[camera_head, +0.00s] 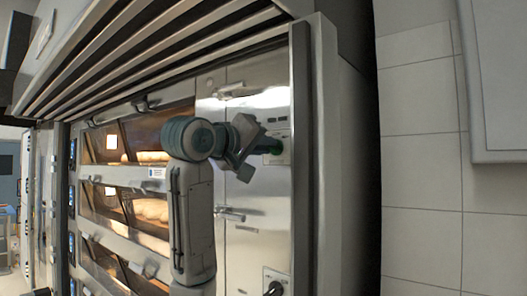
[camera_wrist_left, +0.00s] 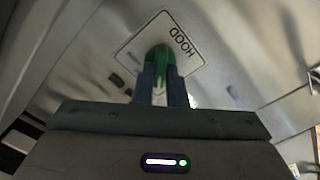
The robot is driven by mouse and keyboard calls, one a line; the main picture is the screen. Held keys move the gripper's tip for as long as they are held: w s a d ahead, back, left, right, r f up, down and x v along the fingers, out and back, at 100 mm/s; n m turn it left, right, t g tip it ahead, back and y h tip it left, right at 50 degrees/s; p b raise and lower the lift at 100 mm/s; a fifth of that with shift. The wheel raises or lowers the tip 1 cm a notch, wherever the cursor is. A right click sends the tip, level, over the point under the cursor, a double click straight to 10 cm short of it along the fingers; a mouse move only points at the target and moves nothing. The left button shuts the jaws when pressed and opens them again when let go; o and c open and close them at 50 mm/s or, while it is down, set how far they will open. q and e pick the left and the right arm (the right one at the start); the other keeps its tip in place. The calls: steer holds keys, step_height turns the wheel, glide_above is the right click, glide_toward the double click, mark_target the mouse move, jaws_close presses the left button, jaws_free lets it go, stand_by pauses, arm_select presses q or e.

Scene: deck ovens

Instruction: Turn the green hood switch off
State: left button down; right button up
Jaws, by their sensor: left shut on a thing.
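The green hood switch (camera_wrist_left: 160,58) sits on a pale plate marked HOOD (camera_wrist_left: 183,40) in the left wrist view. In the head view the green switch (camera_head: 272,146) shows at the tip of my gripper, on the steel panel. My left gripper (camera_wrist_left: 162,88) is shut on the switch, one finger on each side of it. The gripper also shows in the head view (camera_head: 262,150), reaching in from the left. The switch's lower part is hidden between the fingers. My right gripper is not in view.
A black switch (camera_head: 274,288) sits on a plate lower on the same panel. Deck ovens with lit windows (camera_head: 150,212) and bread stand to the left. A slatted hood (camera_head: 150,45) hangs above. A tiled wall (camera_head: 420,160) is at the right.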

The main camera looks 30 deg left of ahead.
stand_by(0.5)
arm_select(q)
steer(key=c, duration=1.5)
jaws_free()
steer(key=shift+o, duration=0.2)
steer(key=s+b, duration=0.5)
steer(key=s, duration=0.5)
steer(key=shift+s+a, duration=0.4)
steer(key=shift+a, duration=0.05)
steer(key=shift+f, duration=0.1)
